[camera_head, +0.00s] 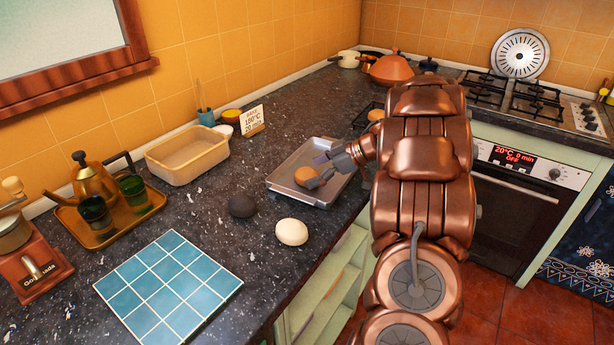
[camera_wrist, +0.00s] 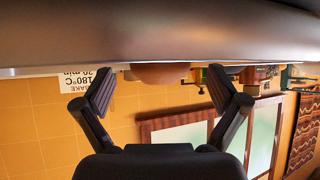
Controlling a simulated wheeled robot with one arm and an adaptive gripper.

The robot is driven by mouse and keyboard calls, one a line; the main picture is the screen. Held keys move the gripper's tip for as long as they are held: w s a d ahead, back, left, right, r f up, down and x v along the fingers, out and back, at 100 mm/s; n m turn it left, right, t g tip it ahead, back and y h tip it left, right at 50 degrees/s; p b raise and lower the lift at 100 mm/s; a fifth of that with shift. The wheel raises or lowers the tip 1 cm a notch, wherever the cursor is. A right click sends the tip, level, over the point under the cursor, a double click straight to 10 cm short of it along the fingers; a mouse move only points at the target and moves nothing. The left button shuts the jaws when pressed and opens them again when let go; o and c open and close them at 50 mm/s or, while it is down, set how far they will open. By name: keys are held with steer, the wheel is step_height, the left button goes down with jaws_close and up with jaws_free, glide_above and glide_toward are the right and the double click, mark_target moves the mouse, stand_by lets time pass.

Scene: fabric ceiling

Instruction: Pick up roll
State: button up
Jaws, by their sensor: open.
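A round golden-brown roll (camera_head: 304,174) lies on the metal baking tray (camera_head: 283,190) on the dark counter. My gripper (camera_head: 316,170) is low over the tray at the roll's right side, its fingers apart and close to the roll. I cannot tell whether they touch it. In the upside-down wrist view my gripper (camera_wrist: 162,92) is open, with a smooth tan-brown shape between the fingertips, cut off by a grey surface. I cannot tell for sure that this shape is the roll. Another brown round item (camera_head: 376,115) is farther back, partly hidden by my arm.
A dark ball (camera_head: 242,205) and a white ball (camera_head: 291,232) lie in front of the tray. A beige baking dish (camera_head: 188,158), a bake sign (camera_head: 252,121) and a tea tray (camera_head: 109,214) stand left. Blue tiles (camera_head: 168,285) lie in front.

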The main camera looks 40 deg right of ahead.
steer(key=shift+x, duration=1.2)
steer(key=shift+c, duration=0.4)
steer(key=c, duration=1.2)
